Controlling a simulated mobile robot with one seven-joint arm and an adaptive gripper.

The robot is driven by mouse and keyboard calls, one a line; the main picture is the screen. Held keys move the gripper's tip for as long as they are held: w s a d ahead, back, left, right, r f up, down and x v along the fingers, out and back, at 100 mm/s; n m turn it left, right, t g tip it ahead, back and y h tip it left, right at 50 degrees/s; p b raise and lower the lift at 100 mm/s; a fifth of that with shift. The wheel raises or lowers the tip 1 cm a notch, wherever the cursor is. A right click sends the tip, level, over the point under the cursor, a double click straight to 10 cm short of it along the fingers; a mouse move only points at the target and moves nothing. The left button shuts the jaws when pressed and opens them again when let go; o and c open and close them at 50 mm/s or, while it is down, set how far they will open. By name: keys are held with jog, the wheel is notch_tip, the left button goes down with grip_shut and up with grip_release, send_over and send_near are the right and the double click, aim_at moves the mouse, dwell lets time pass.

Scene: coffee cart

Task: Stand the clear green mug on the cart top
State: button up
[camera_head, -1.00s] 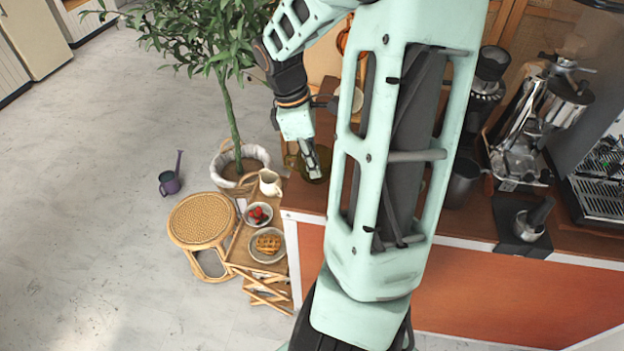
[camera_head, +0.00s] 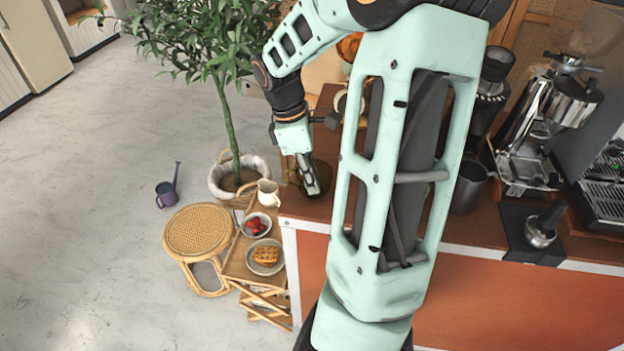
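The clear green mug (camera_head: 323,178) shows as a dark olive see-through shape over the left end of the wooden cart top (camera_head: 306,206). My gripper (camera_head: 312,186) points down in front of the mug, overlapping it in the picture. The gripper and my large arm link hide part of the mug. I cannot tell whether the mug rests on the cart top, nor whether the fingers are closed on it.
A folding side table (camera_head: 238,262) with a cream pitcher (camera_head: 267,193), a bowl of strawberries (camera_head: 257,225) and a waffle plate (camera_head: 265,257) stands left of the cart. A potted plant (camera_head: 238,178) stands behind. Coffee machines (camera_head: 545,125) occupy the right.

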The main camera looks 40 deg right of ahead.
jog(key=shift+o, duration=1.1)
jog(key=shift+r, duration=0.2)
jog(key=p+v, duration=0.1)
jog(key=v, duration=1.1)
jog(key=shift+f, duration=0.1)
